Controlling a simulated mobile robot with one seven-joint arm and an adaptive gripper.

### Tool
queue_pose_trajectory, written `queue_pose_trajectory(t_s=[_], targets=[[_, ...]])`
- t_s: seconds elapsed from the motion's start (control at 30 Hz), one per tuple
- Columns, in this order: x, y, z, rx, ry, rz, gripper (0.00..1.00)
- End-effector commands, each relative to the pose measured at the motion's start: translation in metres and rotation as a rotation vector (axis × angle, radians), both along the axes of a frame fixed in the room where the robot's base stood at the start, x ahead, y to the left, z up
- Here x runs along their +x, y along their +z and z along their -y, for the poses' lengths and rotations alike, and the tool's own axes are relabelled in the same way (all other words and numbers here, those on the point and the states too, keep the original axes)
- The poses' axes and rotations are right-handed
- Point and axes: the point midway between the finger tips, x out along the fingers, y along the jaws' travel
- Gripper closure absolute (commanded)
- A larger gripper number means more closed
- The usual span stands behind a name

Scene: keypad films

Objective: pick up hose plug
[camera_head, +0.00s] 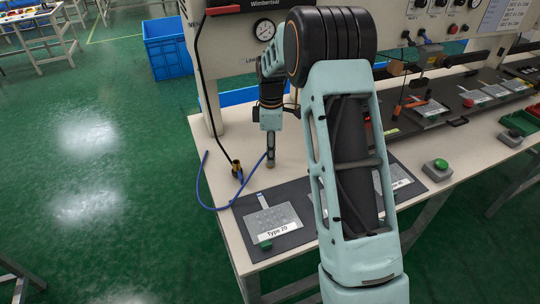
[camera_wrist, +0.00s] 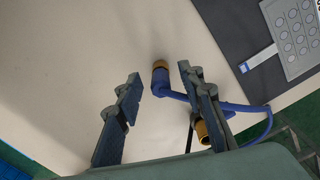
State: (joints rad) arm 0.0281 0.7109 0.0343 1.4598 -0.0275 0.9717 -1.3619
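The hose plug is a brass-coloured end on a blue hose. In the wrist view the plug (camera_wrist: 160,70) shows between my gripper's fingertips (camera_wrist: 158,76), nearer the right finger. The two fingers stand wide apart, with a clear gap on the left of the plug; I see no grip on it. In the head view my gripper (camera_head: 270,145) points down over the table's left part, and a small brass end (camera_head: 270,164) shows just below it. The blue hose (camera_head: 222,208) loops past the table's left edge. Part of the hose is hidden behind the right finger in the wrist view.
A black and brass fitting (camera_head: 237,171) on a dark cable stands left of my gripper; in the wrist view the right finger partly covers a brass part (camera_wrist: 203,131). A dark mat (camera_head: 245,208) with keypad films lies nearby. The panel wall rises behind.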

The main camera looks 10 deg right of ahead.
Motion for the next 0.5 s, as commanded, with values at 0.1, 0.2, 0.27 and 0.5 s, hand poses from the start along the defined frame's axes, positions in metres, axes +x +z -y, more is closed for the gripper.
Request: queue_pose_trajectory(t_s=[0.1, 0.2, 0.27, 0.5], targets=[[-0.0004, -0.0081, -0.0005, 0.0, 0.0, -0.001, 0.64], [-0.0001, -0.0088, -0.0003, 0.0, 0.0, 0.0, 0.64], [-0.0001, -0.0086, -0.0003, 0.0, -0.001, 0.0, 0.64], [0.0, -0.0083, -0.0001, 0.0, -0.001, 0.0, 0.84]])
